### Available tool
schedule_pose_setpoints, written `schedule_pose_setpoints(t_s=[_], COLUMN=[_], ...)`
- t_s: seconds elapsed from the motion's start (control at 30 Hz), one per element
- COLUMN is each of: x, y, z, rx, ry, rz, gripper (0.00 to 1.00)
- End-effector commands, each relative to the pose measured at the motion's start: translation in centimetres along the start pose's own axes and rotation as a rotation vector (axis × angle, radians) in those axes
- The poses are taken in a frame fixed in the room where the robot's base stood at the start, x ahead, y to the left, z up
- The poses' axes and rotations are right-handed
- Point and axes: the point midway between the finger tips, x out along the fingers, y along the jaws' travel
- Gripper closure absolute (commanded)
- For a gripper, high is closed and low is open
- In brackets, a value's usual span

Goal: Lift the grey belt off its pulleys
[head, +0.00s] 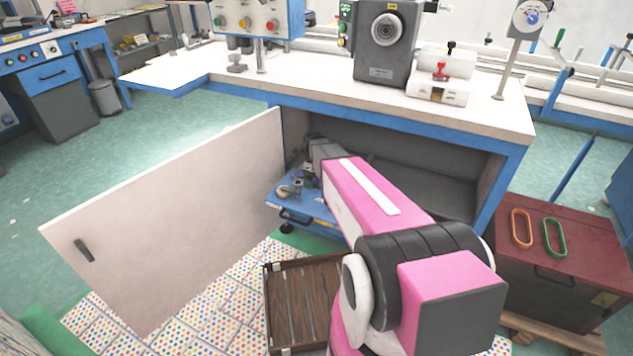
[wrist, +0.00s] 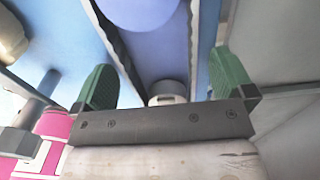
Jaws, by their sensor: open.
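In the wrist view my gripper (wrist: 165,82) is open, its two green fingers wide apart with nothing clamped between them. A dark grey strip with a toothed-looking edge, which looks like the grey belt (wrist: 118,48), runs between the fingers, beside a rounded blue part (wrist: 150,40). A pale cylindrical piece (wrist: 167,99) shows low between the fingers. I cannot tell whether a finger touches the belt. In the head view the blue machine (head: 305,205) sits inside the open cabinet.
The cabinet door (head: 180,220) stands open at left. The bench top (head: 310,70) overhangs the opening. A wooden slatted tray (head: 274,305) lies on the dotted floor. An orange belt (head: 521,228) and a green belt (head: 554,238) lie on a red box (head: 590,240) at right.

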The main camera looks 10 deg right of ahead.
Motion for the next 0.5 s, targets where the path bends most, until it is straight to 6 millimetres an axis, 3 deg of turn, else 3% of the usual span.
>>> schedule_pose_setpoints(t_s=[0.17, 0.2, 0.33, 0.5], x=[0.0, 0.0, -0.01, -0.04], y=[0.0, 0.0, 0.0, 0.0], z=[0.0, 0.0, 0.0, 0.0], rx=[0.0, 0.0, 0.0, 0.0], ry=[0.0, 0.0, 0.0, 0.0], rz=[0.0, 0.0, 0.0, 0.0], gripper=[0.0, 0.03, 0.46, 0.47])
